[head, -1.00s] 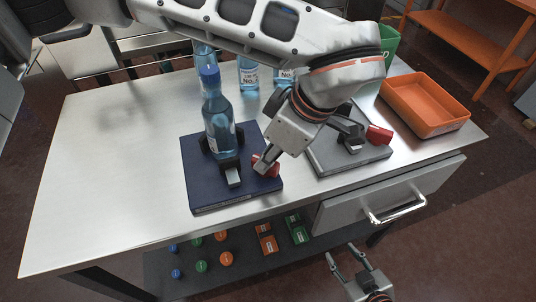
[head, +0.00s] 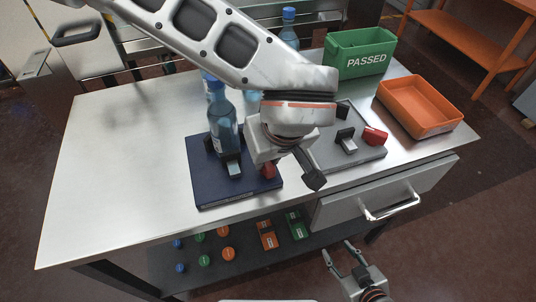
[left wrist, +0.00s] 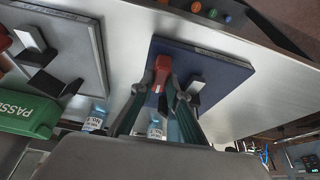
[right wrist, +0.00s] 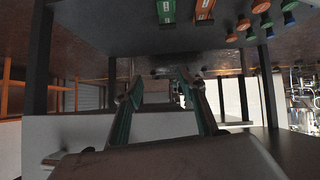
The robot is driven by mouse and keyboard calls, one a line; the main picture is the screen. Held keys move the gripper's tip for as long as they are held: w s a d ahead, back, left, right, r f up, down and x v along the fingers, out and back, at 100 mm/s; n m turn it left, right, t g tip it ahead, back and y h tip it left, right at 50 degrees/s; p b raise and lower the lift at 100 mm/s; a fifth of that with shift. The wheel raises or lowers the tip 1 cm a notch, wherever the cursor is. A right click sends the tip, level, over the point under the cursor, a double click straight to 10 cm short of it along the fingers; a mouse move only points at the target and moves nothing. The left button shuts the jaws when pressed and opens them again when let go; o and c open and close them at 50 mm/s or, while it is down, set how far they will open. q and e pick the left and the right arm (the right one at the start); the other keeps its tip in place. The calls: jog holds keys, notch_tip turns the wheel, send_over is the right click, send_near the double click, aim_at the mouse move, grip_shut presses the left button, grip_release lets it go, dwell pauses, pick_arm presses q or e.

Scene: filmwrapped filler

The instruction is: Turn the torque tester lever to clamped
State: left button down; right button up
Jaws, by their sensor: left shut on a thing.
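The dark blue torque tester (head: 215,193) sits on the steel table, with a blue bottle (head: 222,128) upright on it. Its red lever (head: 268,171) is at the tester's right side, partly hidden by my left gripper (head: 288,172). In the left wrist view my left gripper (left wrist: 161,90) is shut on the red lever (left wrist: 162,72), above the blue plate (left wrist: 218,68). A grey tester (head: 345,160) with its own red lever (head: 375,135) and no bottle stands to the right. My right gripper (head: 347,258) is open and empty, low in front of the table.
A green PASSED bin (head: 358,65) and an orange tray (head: 418,107) stand at the back right. More blue bottles are behind my left arm. A drawer with a handle (head: 390,207) is under the table. Caps and small boxes lie on the lower shelf (head: 190,280). The table's left is clear.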

pick_arm(q)
jog(key=m+h, duration=0.1)
jog(key=m, duration=0.3)
jog(key=shift+a+m+h, duration=0.15)
jog(key=shift+m+h, duration=0.15)
jog(key=shift+h, duration=0.1)
jog(key=m+h, duration=0.1)
jog(key=m, duration=0.3)
jog(key=shift+a+m+h, duration=0.1)
jog(key=shift+m+h, duration=0.3)
jog(key=c, duration=2)
grip_release()
jog(key=shift+o, duration=0.2)
jog(key=v, duration=1.2)
